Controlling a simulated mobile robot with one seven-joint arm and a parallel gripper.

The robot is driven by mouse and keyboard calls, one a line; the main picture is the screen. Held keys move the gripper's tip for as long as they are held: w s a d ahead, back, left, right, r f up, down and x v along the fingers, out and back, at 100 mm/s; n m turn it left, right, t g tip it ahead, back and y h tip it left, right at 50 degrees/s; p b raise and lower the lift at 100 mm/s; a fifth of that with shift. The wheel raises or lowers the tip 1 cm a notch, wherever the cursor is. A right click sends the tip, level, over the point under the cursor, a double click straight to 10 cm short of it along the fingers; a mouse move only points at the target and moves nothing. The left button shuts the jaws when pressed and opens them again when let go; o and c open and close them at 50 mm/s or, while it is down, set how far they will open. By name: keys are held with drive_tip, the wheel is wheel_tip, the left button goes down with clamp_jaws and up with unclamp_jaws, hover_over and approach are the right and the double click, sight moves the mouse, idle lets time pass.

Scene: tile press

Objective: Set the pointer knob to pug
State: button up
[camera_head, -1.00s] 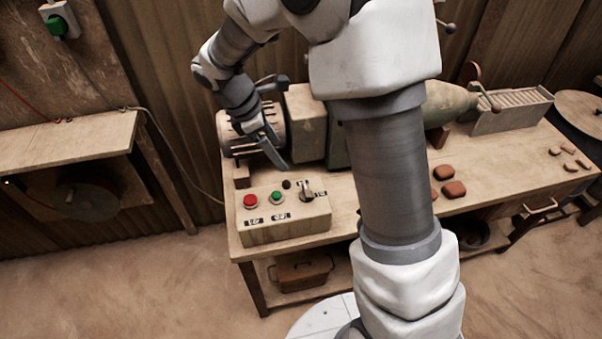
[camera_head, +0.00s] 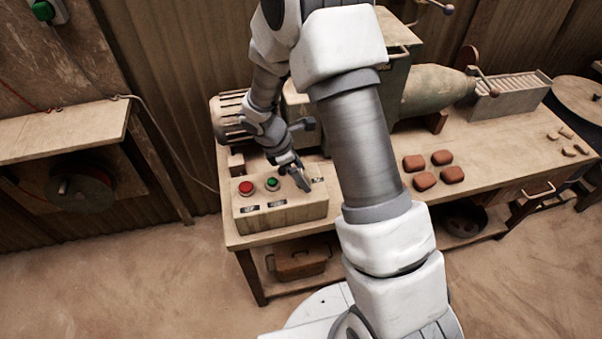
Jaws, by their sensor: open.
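The control box (camera_head: 290,214) sits at the left front of the workbench. It carries a red button (camera_head: 246,188), a green button (camera_head: 272,184) and small dark labels along its front. The pointer knob is at the right of the box top, and my gripper (camera_head: 302,183) is now over it. The fingers hide most or all of the knob, so its setting cannot be read. The gripper is open, with its fingertips pointing down at the knob's place. I cannot tell whether they touch it. A small label (camera_head: 319,180) shows just right of the fingers.
A ribbed motor (camera_head: 228,118) stands behind the box, with the green press body (camera_head: 432,88) to its right. Several clay pieces (camera_head: 424,181) lie on the bench (camera_head: 385,220) right of my arm. The floor at the left front is clear.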

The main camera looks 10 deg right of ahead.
drive_tip(key=shift+d+f, duration=0.15)
drive_tip(key=shift+f, duration=0.05)
drive_tip(key=c, duration=1.4)
